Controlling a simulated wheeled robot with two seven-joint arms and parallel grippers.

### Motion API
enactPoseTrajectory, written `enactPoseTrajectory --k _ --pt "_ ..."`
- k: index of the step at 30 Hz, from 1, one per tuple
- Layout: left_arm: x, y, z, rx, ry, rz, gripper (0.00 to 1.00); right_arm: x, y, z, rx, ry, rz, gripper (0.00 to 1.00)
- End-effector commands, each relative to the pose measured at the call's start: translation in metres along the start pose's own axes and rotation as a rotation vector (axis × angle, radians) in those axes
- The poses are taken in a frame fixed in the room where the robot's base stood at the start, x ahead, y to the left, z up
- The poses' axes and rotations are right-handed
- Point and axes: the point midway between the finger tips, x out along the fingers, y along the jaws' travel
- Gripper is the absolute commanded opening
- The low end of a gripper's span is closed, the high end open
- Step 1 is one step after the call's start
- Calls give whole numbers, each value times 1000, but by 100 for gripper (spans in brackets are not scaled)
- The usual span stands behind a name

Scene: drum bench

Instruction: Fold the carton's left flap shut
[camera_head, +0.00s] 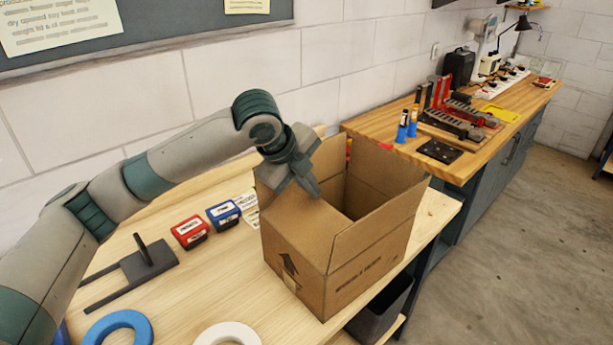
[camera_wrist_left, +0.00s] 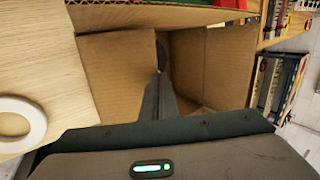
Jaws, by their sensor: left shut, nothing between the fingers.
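The brown cardboard carton (camera_head: 350,287) stands on the wooden bench, with an up arrow on its left face. Its left flap (camera_head: 292,222) appears folded inward over the left part of the opening, close to level. The flap also shows as a tan panel in the left wrist view (camera_wrist_left: 112,75). Other flaps stand up, and the opening to the right is uncovered. My left gripper (camera_head: 314,190) is shut and empty, pointing down at the flap's inner edge; I cannot tell if it touches. It also shows in the left wrist view (camera_wrist_left: 160,75). My right gripper is out of view.
A red box (camera_head: 190,232) and a blue box (camera_head: 224,215) sit left of the carton. A dark forked holder (camera_head: 140,270), a blue ring (camera_head: 118,327) and a white ring (camera_head: 228,334) lie nearer. A second bench (camera_head: 465,165) with tools is behind right.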

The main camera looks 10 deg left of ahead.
Motion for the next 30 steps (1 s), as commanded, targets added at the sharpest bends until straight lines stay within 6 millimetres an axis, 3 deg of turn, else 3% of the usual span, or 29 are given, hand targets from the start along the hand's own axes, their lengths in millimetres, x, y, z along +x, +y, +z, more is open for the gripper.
enactPoseTrajectory --k 4,10,19,30 --pt "8 -8 -2 5 -3 66 0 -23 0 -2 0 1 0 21" --pt "31 -4 -3 10 -8 142 0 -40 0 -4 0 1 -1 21" --pt "51 0 -4 9 -9 140 0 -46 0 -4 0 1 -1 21" --pt "56 1 -4 10 -8 138 0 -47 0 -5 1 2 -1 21"
